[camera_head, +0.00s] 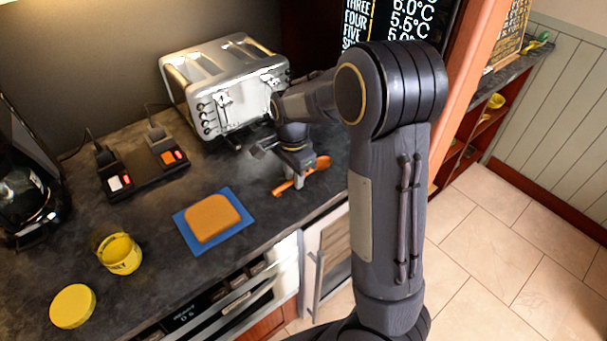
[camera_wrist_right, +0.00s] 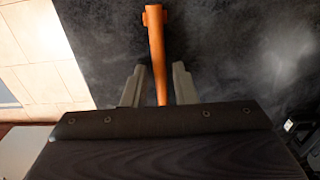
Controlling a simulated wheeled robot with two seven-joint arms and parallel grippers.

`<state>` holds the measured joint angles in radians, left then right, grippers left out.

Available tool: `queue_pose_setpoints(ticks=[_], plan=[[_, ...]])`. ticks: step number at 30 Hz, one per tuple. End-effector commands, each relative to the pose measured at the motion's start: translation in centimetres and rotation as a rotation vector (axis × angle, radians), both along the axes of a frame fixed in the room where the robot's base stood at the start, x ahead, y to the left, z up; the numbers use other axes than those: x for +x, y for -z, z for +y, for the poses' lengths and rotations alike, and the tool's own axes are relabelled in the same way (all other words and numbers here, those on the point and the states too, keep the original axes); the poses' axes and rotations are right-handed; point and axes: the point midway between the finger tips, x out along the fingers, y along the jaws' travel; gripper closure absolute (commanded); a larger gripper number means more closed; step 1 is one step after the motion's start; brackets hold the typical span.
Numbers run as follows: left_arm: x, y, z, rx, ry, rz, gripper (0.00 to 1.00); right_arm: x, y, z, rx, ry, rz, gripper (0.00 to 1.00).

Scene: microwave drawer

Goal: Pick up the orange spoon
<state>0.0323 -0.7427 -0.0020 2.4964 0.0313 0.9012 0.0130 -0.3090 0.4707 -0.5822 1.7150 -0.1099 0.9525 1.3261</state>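The orange spoon (camera_head: 322,162) lies near the front edge of the dark counter, in front of the toaster. My right gripper (camera_head: 294,180) is over its middle and hides part of it. In the right wrist view the orange handle (camera_wrist_right: 156,48) runs between the two fingers of my right gripper (camera_wrist_right: 158,80). The fingers are apart, with a gap showing on each side of the handle. Whether the fingertips reach the counter cannot be told. My left gripper is not in view.
A silver toaster (camera_head: 222,82) stands close behind my right gripper. Bread on a blue mat (camera_head: 186,236), a yellow jar (camera_head: 119,254) and its round yellow lid (camera_head: 73,306) are to the left.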

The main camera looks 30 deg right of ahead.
Motion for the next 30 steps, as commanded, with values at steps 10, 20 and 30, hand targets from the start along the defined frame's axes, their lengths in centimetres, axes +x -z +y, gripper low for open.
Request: queue_pose_setpoints(ticks=[10,20,30], plan=[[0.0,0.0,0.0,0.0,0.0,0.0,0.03,0.0,0.0,0.0,0.0,0.0,-0.001,1.0],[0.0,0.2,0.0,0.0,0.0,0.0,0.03,0.1,-0.9,0.0,-0.001,-0.001,-0.005,1.0],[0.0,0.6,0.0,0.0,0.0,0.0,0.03,-1.9,-6.9,2.4,0.003,-0.008,-0.01,1.0]])
